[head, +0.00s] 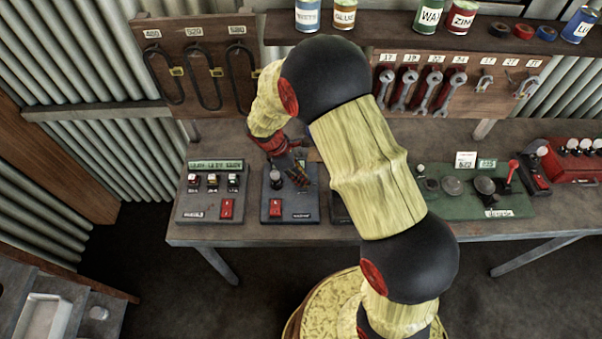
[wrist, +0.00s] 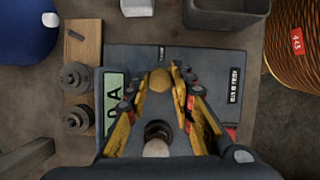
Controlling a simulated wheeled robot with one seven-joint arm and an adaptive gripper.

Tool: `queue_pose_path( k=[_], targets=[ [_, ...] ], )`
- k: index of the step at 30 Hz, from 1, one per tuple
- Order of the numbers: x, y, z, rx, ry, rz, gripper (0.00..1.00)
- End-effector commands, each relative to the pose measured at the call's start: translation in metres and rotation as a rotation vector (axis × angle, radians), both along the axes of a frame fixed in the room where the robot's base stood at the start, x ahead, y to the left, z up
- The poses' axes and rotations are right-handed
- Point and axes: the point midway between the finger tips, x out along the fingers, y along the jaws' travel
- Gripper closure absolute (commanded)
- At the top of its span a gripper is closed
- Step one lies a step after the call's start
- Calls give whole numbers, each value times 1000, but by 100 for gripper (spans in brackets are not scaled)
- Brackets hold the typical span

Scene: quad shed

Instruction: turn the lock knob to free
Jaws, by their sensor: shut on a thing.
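The grey control panel (head: 290,210) is the second from the left on the bench. A round brass-coloured knob (wrist: 160,79), which I take as the lock knob, sits between my fingertips in the wrist view. My gripper (wrist: 160,82) is shut on it, pointing down at the panel. In the head view my gripper (head: 298,174) covers the knob. The panel also carries a dark post with a pale round top (wrist: 156,142), between the finger bases, and a red switch (head: 275,208). The panel's display (wrist: 114,98) is partly hidden by a finger. No lock marking can be read.
A panel with several small switches (head: 212,205) stands to the left. A green panel (head: 490,205) and a red unit (head: 575,165) stand to the right. Wrenches hang on a board (head: 455,85) behind.

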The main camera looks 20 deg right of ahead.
Motion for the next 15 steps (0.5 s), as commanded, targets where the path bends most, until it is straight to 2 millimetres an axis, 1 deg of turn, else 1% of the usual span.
queue_pose_path(
  k=[15],
  targets=[
    [4,-2,1,-1,-1,-490,100]
  ],
)
